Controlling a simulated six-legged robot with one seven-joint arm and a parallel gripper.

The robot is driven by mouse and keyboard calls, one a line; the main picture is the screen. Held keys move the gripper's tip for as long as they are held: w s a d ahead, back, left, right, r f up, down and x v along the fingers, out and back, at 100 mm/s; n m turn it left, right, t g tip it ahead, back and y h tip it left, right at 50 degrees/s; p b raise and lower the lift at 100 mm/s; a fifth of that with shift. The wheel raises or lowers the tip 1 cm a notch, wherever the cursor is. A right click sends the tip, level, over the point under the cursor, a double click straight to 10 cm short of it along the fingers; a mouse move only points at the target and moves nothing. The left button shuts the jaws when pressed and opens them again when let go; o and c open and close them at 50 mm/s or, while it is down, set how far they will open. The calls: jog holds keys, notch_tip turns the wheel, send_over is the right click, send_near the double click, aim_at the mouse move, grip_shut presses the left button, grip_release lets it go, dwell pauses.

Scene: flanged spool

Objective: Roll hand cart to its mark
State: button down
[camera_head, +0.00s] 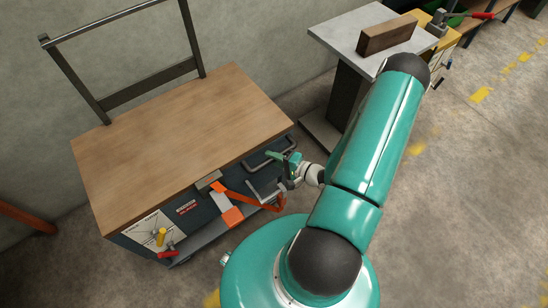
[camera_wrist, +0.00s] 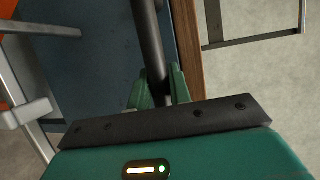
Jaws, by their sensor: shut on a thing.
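The hand cart appears to be the wood-topped unit (camera_head: 180,140) at the left, with a dark blue body. A dark upright frame (camera_head: 150,88) rises at its far edge. Grey metal bars (camera_head: 268,157) stick out from its near side. My gripper (camera_head: 284,160) is at that side, just below the top. In the wrist view a dark round bar (camera_wrist: 150,45) runs between my green fingers (camera_wrist: 158,88), which are shut on it. The wooden edge (camera_wrist: 188,50) shows beside the bar. The cart's wheels are not visible, and I cannot identify its mark.
A grey-topped stand (camera_head: 350,38) with a brown block (camera_head: 387,35) is at the right behind the cart. The wall (camera_head: 100,30) is close behind the cart. An orange bar (camera_head: 28,218) is at the left edge. Open floor with yellow dashes (camera_head: 480,95) lies to the right.

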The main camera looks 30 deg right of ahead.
jog(key=shift+a, duration=0.35)
jog(key=c, duration=1.3)
grip_release()
jog(key=shift+d, duration=0.1)
jog(key=shift+s+d, duration=0.25)
jog(key=shift+s, duration=0.15)
jog(key=v, duration=1.3)
jog(key=shift+w, duration=0.1)
